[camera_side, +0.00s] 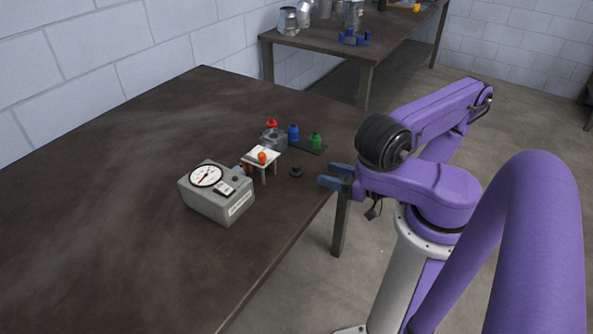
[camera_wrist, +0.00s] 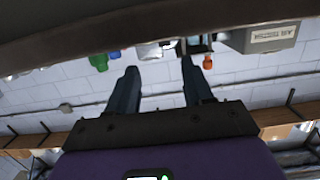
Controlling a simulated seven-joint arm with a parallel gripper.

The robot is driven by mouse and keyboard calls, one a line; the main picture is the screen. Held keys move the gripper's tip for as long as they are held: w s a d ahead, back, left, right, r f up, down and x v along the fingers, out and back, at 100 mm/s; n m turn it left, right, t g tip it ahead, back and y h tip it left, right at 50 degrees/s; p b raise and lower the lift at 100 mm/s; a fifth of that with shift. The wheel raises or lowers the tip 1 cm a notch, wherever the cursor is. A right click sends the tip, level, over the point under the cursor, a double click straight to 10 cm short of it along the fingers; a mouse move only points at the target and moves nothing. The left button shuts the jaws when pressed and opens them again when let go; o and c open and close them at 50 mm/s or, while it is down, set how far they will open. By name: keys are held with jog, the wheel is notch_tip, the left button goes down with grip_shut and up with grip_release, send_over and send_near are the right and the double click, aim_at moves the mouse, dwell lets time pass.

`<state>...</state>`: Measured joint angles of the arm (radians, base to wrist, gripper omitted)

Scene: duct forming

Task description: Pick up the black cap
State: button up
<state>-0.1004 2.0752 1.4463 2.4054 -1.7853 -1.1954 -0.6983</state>
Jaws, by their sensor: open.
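The black cap (camera_side: 296,171) is a small dark round piece lying on the brown table near its right edge. My gripper (camera_side: 335,175) is to the right of the cap in the side view, at the table's edge, with a gap between them. Its two blue fingers are apart with nothing between them. In the wrist view the open fingers (camera_wrist: 158,68) point toward the table edge, and I cannot make out the cap there.
Left of the cap stand a small white stand (camera_side: 262,155) with an orange piece (camera_side: 262,158) and a grey gauge box (camera_side: 217,193). Behind are red (camera_side: 271,124), blue (camera_side: 293,132) and green (camera_side: 315,141) pieces. The table's front left is clear.

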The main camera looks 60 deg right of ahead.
aim_at(300, 167)
jog(key=shift+w+f, duration=0.15)
jog(key=shift+w, duration=0.9)
jog(key=shift+w+f, duration=0.15)
jog(key=shift+w, duration=0.9)
jog(key=shift+w+a+f, duration=0.1)
jog(key=shift+w+a, duration=0.15)
jog(key=shift+w, duration=0.75)
jog(key=shift+w+a+f, duration=0.1)
jog(key=shift+w+a, duration=0.1)
jog(key=shift+w, duration=0.75)
jog(key=shift+w+f, duration=0.1)
jog(key=shift+w, duration=0.6)
grip_shut()
